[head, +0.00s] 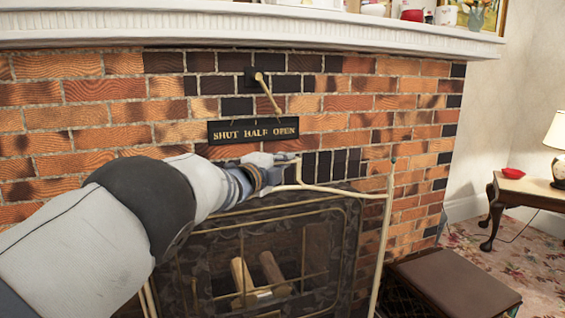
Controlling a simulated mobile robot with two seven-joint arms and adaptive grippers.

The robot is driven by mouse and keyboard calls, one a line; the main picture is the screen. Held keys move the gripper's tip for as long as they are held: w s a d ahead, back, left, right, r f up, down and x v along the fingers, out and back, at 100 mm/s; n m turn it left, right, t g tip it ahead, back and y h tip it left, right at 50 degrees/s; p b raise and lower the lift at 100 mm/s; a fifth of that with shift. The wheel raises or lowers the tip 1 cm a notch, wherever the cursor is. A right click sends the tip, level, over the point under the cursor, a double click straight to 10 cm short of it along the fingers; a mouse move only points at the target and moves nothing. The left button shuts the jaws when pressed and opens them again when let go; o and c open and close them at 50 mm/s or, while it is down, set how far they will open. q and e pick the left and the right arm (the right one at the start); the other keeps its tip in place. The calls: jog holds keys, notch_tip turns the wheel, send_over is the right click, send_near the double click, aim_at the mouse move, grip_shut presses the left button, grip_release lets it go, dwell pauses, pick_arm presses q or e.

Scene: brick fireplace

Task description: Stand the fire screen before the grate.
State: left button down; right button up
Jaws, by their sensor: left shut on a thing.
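The fire screen (343,191) has a thin pale-brass outer frame, with a top rail and a right upright that runs down past the bottom of the view. My left gripper (283,167) is shut on the screen's top rail, near the middle of the picture. My left arm covers the rail's left part. The fireplace opening lies behind the screen, and pale logs (272,270) show in it through dark bars and mesh. The grate is not clearly distinguishable. The screen's feet are out of view, so I cannot tell whether it touches the floor. My right gripper is not in view.
A brass lever (268,93) hangs above a "SHUT HALF OPEN" plate (253,130) on the brick wall. The white mantel (250,28) runs overhead. A brown-topped box (453,287) stands at lower right. A side table (535,190) with a lamp is farther right.

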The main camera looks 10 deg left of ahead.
pick_arm(q)
jog(key=shift+d+f+b, duration=0.1)
jog(key=shift+f+b, duration=0.65)
jog(key=shift+f, duration=0.45)
dwell(0.8)
jog(key=shift+r, duration=0.1)
dwell(0.3)
dwell(0.4)
